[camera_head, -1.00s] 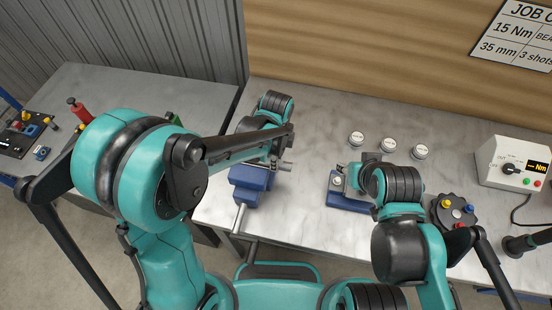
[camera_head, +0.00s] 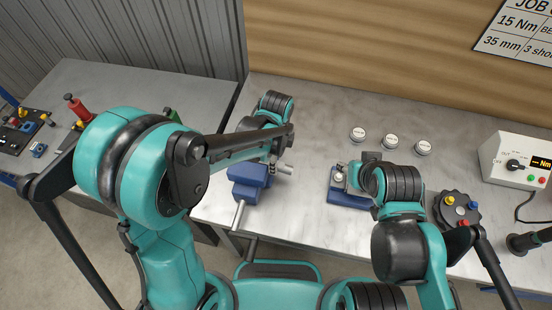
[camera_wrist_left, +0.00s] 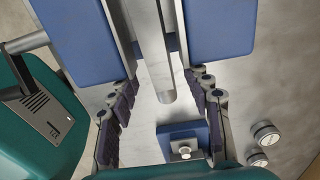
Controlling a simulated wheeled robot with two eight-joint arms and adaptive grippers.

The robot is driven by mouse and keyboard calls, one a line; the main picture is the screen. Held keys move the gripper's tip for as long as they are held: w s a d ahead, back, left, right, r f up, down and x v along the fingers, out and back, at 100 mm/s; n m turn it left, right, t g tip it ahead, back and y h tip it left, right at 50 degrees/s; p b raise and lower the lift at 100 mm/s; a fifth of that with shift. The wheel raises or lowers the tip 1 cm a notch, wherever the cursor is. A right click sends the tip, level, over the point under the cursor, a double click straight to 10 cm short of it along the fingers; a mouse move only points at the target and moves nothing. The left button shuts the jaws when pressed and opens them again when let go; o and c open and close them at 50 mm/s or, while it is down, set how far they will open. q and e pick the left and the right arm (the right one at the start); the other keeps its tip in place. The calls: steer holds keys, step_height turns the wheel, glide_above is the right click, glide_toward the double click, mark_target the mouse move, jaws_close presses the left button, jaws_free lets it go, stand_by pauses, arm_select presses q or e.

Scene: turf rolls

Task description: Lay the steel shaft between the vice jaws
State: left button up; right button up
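The blue vice (camera_head: 248,180) stands near the bench's front edge, left of centre. In the left wrist view its two blue jaws (camera_wrist_left: 222,28) are apart, and the grey steel shaft (camera_wrist_left: 155,50) lies in the gap between them. The shaft's end sticks out past the jaws; it also shows in the head view (camera_head: 285,169). My left gripper (camera_wrist_left: 163,88) is open, its fingers either side of the shaft's end with clear gaps. In the head view my left gripper (camera_head: 272,163) is partly hidden by its arm. My right gripper (camera_head: 346,174) is over a blue fixture; its fingers cannot be made out.
The blue fixture (camera_head: 349,202) with a metal stud stands to the right. White round caps (camera_head: 390,140) sit behind it. A dark round holder (camera_head: 457,208) and a white meter box (camera_head: 515,162) are at the right. Bare bench lies between vice and fixture.

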arm_select(q)
step_height(320, 180, up, 12)
stand_by(0.6)
